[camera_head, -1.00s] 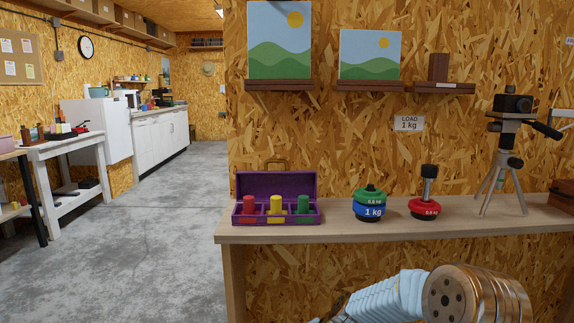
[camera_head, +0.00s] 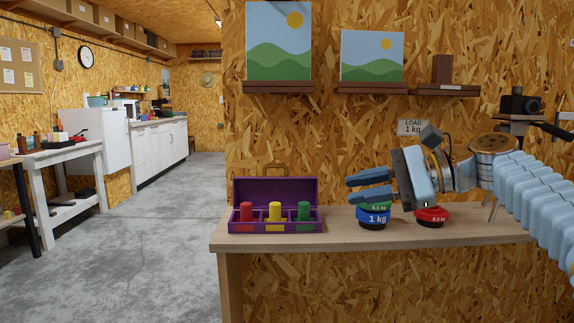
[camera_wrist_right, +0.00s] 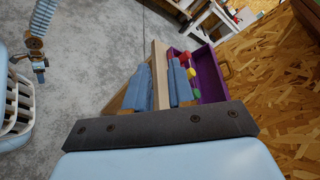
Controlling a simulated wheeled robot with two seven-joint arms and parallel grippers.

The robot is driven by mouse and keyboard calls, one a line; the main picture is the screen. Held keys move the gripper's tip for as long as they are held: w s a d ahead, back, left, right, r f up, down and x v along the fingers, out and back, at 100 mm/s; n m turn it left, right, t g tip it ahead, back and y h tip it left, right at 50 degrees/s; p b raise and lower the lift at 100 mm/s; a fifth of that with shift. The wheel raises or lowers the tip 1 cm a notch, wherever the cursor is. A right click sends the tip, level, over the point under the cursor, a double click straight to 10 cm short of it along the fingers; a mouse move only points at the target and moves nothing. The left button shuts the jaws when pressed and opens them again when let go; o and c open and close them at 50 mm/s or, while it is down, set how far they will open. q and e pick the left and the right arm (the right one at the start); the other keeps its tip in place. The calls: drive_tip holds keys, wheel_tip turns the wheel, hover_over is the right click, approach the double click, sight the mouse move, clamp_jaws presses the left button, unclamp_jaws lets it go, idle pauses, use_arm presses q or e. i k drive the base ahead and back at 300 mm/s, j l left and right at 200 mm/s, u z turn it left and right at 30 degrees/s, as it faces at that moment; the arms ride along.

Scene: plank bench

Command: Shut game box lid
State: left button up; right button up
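The purple game box (camera_head: 275,228) sits at the left end of the plank bench. Its lid (camera_head: 298,185) stands up, hinged open at the back. A red, a yellow and a green piece stand in its compartments. The box also shows in the right wrist view (camera_wrist_right: 209,75), beyond my fingers. My right gripper (camera_head: 348,189) is open and empty, with a gap between its blue fingers. It points left toward the box, to its right and apart from it. The fingers also show in the right wrist view (camera_wrist_right: 160,66).
A stack of blue and green weights (camera_head: 373,217) stands behind my right fingers, partly hidden. A red weight (camera_head: 432,216) stands below my right wrist. A tripod with a camera (camera_head: 521,104) is farther right, mostly covered by my arm. The bench (camera_head: 285,243) is clear in front.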

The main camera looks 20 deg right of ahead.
sight(260, 191)
drive_tip(key=i+l, duration=0.2)
drive_tip(key=i, duration=0.25)
drive_tip(key=i+l, duration=0.15)
drive_tip(key=i, duration=0.25)
